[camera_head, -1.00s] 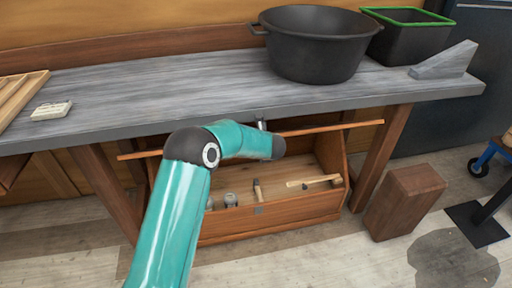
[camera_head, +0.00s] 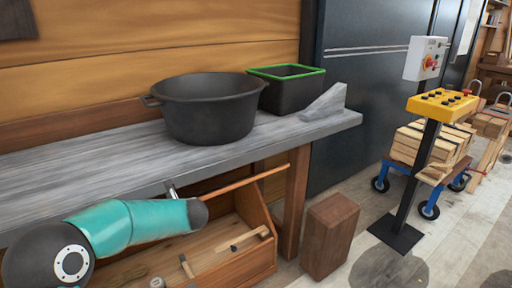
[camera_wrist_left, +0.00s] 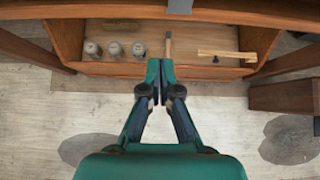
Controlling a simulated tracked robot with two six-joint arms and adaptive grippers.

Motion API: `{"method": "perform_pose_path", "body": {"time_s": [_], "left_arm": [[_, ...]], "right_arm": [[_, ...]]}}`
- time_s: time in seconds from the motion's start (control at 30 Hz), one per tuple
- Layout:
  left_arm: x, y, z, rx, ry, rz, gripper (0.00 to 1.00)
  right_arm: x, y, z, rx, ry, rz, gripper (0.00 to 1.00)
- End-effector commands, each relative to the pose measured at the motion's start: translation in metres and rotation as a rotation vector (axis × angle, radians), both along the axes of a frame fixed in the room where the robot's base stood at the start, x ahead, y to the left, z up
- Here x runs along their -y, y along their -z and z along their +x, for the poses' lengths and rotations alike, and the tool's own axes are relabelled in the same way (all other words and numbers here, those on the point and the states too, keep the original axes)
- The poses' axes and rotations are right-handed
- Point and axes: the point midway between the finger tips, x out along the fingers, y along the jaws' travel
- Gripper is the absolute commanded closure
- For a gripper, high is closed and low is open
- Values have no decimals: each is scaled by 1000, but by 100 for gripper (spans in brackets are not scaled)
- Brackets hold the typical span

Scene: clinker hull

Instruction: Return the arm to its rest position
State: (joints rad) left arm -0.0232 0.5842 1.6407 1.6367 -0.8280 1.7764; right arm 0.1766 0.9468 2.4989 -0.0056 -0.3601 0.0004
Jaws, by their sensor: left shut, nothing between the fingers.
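My left arm is teal with dark joints and comes in at the lower left of the head view. Its forearm (camera_head: 135,224) reaches across in front of the wooden toolbox under the bench; its fingers cannot be made out there. In the left wrist view, my left gripper (camera_wrist_left: 160,72) has its two fingertips together with nothing between them. It points towards the front of the toolbox (camera_wrist_left: 120,69). A wooden-handled tool (camera_wrist_left: 168,46) inside the box appears just beyond the fingertips. My right gripper is not in view.
The grey bench (camera_head: 90,165) holds a black pot (camera_head: 210,115), a green-rimmed black bin (camera_head: 290,92) and a grey wedge (camera_head: 326,103). A wooden block (camera_head: 328,236) stands on the floor right of the toolbox (camera_head: 262,255). A yellow control pedestal (camera_head: 440,106) and a wood-laden cart (camera_head: 425,150) stand further right.

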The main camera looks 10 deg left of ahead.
Motion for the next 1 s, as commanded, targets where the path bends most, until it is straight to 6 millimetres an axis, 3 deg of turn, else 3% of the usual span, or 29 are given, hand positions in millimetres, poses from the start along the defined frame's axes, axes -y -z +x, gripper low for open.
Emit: {"method": "perform_pose_path", "body": {"time_s": [0.17,0.27,0.37,0.53,0.67,0.8,0.9,0.93,1.0], "left_arm": [[-9,3,-7,-58,-16,0,100],[-10,35,-32,-191,48,47,100],[3,75,-60,-369,311,170,100],[56,136,-119,-669,1028,404,100],[115,168,-187,-780,1707,589,100],[176,183,-267,-671,2447,849,100],[204,181,-307,-479,2832,1078,100],[209,179,-315,415,-2881,-1133,100],[217,176,-326,264,-2706,-1148,100]], "right_arm": [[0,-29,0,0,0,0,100],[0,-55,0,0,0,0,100],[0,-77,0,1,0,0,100],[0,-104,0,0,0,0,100],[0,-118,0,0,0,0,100],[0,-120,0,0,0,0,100],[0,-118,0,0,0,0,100],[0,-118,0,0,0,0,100],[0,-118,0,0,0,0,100]]}}
